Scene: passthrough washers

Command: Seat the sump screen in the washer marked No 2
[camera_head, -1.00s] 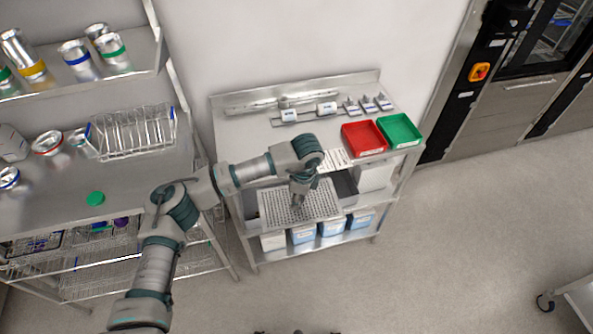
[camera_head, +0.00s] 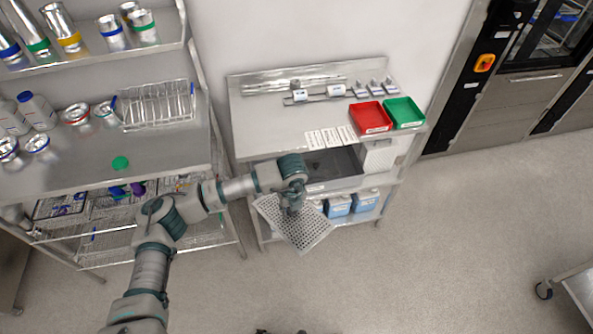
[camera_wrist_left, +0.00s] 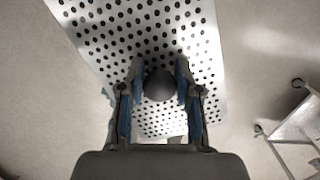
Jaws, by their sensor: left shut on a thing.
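The sump screen (camera_head: 305,232) is a light grey perforated plate. My left gripper (camera_head: 291,207) is shut on it and holds it tilted in front of the shelf unit, over the floor. In the left wrist view, the gripper's two fingers (camera_wrist_left: 159,90) close on a dark round knob (camera_wrist_left: 160,85) on the perforated screen (camera_wrist_left: 205,45). The washers (camera_head: 530,95) stand at the right along the wall; which one is marked No 2 cannot be read. My right gripper is not in view.
The steel shelf unit (camera_head: 245,135) carries a red tray (camera_head: 371,118), a green tray (camera_head: 404,112) and a grey bin (camera_head: 335,163). A rack table (camera_head: 180,160) stands at left. A cart (camera_head: 575,283) is at lower right. The floor between is clear.

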